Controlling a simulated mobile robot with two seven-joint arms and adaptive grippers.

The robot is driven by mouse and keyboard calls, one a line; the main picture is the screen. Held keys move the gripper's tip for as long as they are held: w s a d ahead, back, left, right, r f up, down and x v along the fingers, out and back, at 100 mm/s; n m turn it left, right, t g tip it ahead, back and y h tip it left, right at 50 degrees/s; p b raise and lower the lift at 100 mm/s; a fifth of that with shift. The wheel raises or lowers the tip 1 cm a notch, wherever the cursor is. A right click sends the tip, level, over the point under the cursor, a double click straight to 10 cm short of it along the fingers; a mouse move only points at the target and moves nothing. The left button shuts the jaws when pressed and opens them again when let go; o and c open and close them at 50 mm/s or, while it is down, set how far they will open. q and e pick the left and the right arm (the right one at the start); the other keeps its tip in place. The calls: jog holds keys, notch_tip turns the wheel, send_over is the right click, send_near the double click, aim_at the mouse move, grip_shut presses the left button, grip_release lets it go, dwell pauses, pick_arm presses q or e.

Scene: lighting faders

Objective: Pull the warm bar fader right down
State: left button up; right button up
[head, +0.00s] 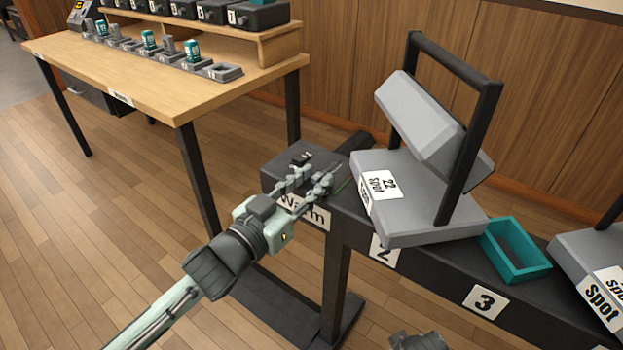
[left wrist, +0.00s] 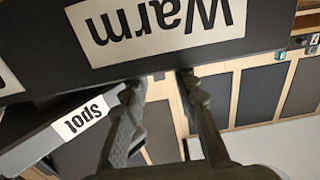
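The dark bar has a white label (head: 303,210) reading "Warm" on its front, and this label also shows upside down in the left wrist view (left wrist: 155,28). A small black piece (head: 301,157), perhaps the fader's cap, shows by the fingers at this end of the bar; I cannot tell for sure. My left gripper (head: 308,180) is over the bar's left end, just above the label in the head view. In the left wrist view its two fingers (left wrist: 161,82) stand apart with nothing seen between them. The fader's track is mostly hidden by the fingers.
A grey spot lamp (head: 415,205) with a black yoke stands on the bar just right of the gripper. A teal open box (head: 515,250) and another grey lamp (head: 595,262) are further right. A wooden desk (head: 150,90) stands behind left. The floor between is clear.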

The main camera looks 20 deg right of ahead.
pick_arm(q)
jog(key=v, duration=1.2)
dwell(0.4)
jog(key=w+a+f+n+y, duration=0.25)
jog(key=a+f+y, duration=0.35)
jog(key=a+f, duration=0.3)
jog(key=w+a+f+n+y, duration=0.1)
jog(key=a+f+n+y, duration=0.5)
jog(key=f, duration=0.5)
jog(key=s+a+f+g+y, duration=0.3)
jog(key=s+a+f+g, duration=0.5)
jog(key=s+a+f, duration=0.8)
jog(key=s+f, duration=0.1)
jog(key=s, duration=0.2)
